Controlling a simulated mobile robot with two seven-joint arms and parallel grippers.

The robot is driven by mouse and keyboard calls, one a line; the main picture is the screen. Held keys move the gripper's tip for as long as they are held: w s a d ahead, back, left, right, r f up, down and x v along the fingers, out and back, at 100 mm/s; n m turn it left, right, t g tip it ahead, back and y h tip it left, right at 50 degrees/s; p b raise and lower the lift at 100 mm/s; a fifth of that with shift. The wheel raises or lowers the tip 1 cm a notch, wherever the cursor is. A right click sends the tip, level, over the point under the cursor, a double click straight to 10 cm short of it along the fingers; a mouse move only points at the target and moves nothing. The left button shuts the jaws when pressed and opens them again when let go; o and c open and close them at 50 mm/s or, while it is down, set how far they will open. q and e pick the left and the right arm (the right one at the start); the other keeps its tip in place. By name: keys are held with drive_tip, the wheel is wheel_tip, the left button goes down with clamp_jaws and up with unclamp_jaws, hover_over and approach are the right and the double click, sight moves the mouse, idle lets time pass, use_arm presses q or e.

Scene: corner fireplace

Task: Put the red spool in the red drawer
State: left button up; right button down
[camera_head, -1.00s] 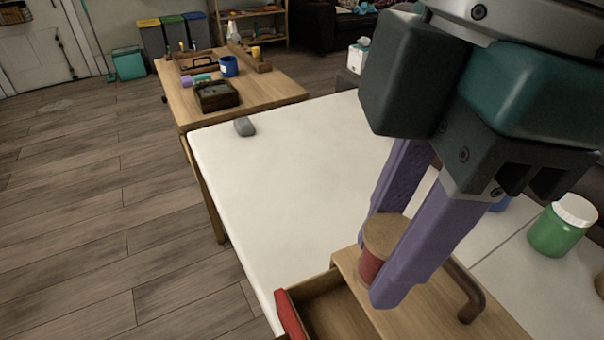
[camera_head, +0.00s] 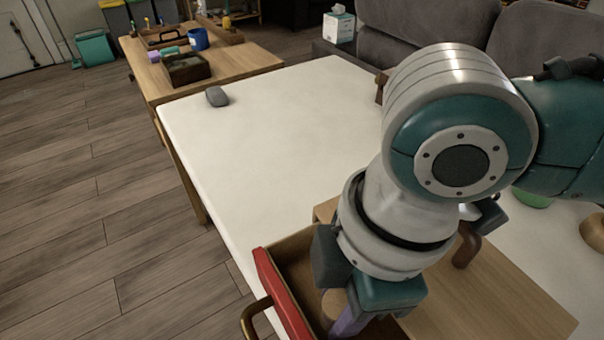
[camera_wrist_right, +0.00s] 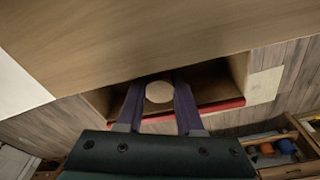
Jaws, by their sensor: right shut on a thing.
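The red spool (camera_head: 335,304) shows its pale wooden end in the head view; its red part is hidden there. My right gripper (camera_head: 343,322) is shut on it and points down over the open drawer. In the right wrist view the spool's round end (camera_wrist_right: 159,92) sits between the two purple fingers. The red drawer (camera_head: 280,296) is pulled out of the wooden cabinet (camera_head: 490,300), with its red front and brass handle at the left. Its wooden inside (camera_head: 288,255) is partly hidden by my arm. I cannot tell the spool's height above the drawer floor. My left gripper is not in view.
The cabinet stands on a white table (camera_head: 260,140) with clear room to its left. A grey rounded object (camera_head: 217,96) lies near the table's left edge. A brown handle (camera_head: 467,245) is on the cabinet top. A wooden table (camera_head: 225,65) with several items stands behind.

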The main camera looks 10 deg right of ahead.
drive_tip(key=shift+f, duration=0.4)
drive_tip(key=shift+f, duration=0.15)
drive_tip(key=c, duration=0.5)
unclamp_jaws()
drive_tip(key=shift+c, duration=0.2)
